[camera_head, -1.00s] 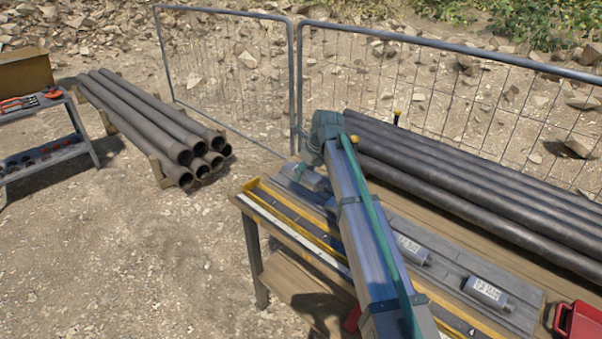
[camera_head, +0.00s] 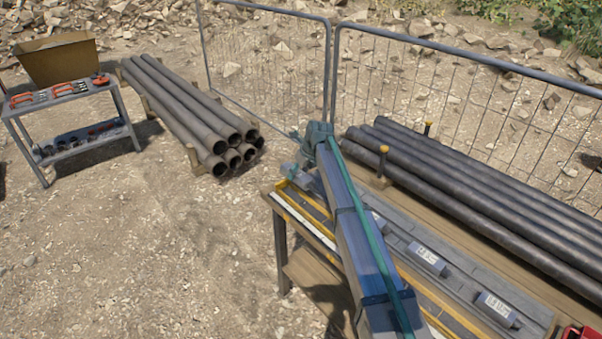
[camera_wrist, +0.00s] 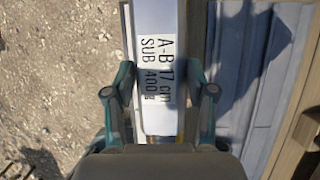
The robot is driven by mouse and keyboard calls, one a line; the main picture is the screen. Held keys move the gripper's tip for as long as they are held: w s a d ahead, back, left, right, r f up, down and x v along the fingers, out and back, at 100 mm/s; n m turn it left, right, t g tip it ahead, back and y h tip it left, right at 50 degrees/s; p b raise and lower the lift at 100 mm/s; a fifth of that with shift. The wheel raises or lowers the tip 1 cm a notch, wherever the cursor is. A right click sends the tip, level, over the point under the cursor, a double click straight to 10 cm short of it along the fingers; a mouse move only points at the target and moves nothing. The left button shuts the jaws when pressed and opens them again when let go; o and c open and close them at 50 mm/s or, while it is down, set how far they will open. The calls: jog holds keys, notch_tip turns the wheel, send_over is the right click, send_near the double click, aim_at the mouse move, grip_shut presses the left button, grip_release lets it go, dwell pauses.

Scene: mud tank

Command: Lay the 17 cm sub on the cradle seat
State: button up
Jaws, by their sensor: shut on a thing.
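The 17 cm sub (camera_wrist: 158,60) is a pale grey bar with a white label reading "A-B 17 cm SUB 400". It lies between the two fingers of my gripper (camera_wrist: 160,92) in the wrist view, and the gripper is shut on it. In the head view my arm hides most of the fingers near the far left end of the workbench. A grey end, seemingly the sub's, shows just left of my wrist there. I cannot make out the cradle seat in either view.
Other labelled grey subs (camera_head: 425,260) (camera_head: 497,309) lie on a grey board on the bench. Long dark pipes (camera_head: 470,190) lie behind them. A pipe stack (camera_head: 190,110), a tool cart (camera_head: 70,120) and a mesh fence (camera_head: 450,95) stand around. Open ground lies left.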

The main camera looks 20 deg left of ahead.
jog(key=shift+f+b, duration=0.3)
jog(key=shift+f, duration=0.1)
notch_tip(320, 180, down, 6)
jog(key=b, duration=0.3)
jog(key=shift+d+r, duration=0.1)
jog(key=shift+r, duration=0.1)
jog(key=shift+f, duration=0.95)
jog(key=shift+f, duration=0.5)
jog(key=o, duration=1.6)
jog(key=shift+o, duration=0.3)
jog(key=shift+o, duration=1.2)
